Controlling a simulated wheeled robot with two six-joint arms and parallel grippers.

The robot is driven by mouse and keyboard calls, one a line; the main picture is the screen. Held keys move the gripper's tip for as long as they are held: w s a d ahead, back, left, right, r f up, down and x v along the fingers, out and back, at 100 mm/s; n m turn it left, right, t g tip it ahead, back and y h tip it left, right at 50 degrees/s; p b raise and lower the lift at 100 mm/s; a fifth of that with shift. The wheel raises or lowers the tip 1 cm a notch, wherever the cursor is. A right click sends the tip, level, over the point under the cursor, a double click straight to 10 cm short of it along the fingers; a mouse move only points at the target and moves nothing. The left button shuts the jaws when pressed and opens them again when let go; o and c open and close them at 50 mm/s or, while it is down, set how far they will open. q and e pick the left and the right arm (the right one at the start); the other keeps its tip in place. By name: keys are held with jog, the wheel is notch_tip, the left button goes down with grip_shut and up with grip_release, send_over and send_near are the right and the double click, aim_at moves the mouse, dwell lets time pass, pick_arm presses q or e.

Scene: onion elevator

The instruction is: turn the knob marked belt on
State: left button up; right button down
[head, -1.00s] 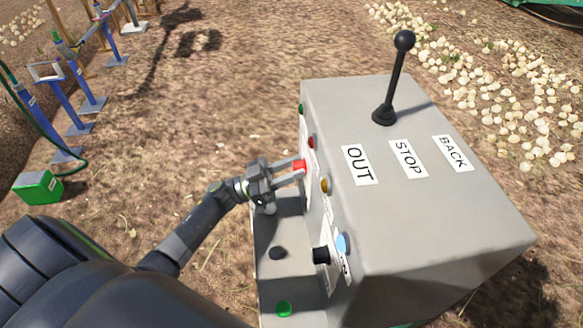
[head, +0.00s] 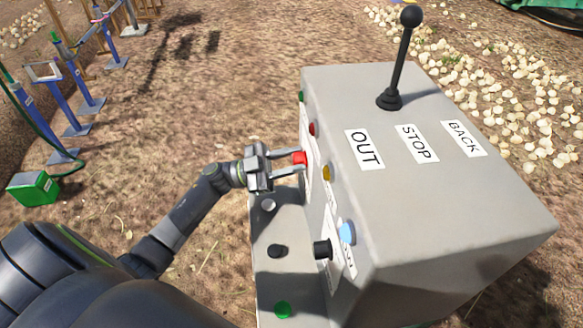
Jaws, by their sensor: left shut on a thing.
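A grey control box (head: 440,190) stands on the ground at the right, with knobs and lamps on its left side. My left gripper (head: 298,163) is at that side, its fingers shut on a red knob (head: 300,158). A black knob (head: 322,249) sits lower on the same side, beside a white label (head: 337,262) seen too edge-on to read. I cannot read which knob is marked belt. My right gripper is not in view.
A black lever (head: 401,60) rises from the box top, by labels OUT, STOP and BACK. A lower grey ledge (head: 268,285) with several buttons juts out below my gripper. Blue stands (head: 60,100) and a green box (head: 33,188) are at the left.

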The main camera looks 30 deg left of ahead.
pick_arm(q)
jog(key=shift+m+g+y+b, duration=0.35)
jog(key=shift+m+g+b, duration=0.6)
jog(key=shift+m+b, duration=1.2)
jog(key=shift+m+g+y+b, duration=0.4)
jog(key=shift+m+g+b, duration=0.75)
jog(key=shift+m, duration=1.75)
jog(key=shift+m+g+y+b, duration=0.35)
jog(key=shift+m+g+b, duration=0.35)
jog(key=shift+m+b, duration=1.6)
jog(key=shift+r+m, duration=0.1)
jog(key=shift+m, duration=0.25)
jog(key=o, duration=1)
jog(key=shift+a, duration=0.1)
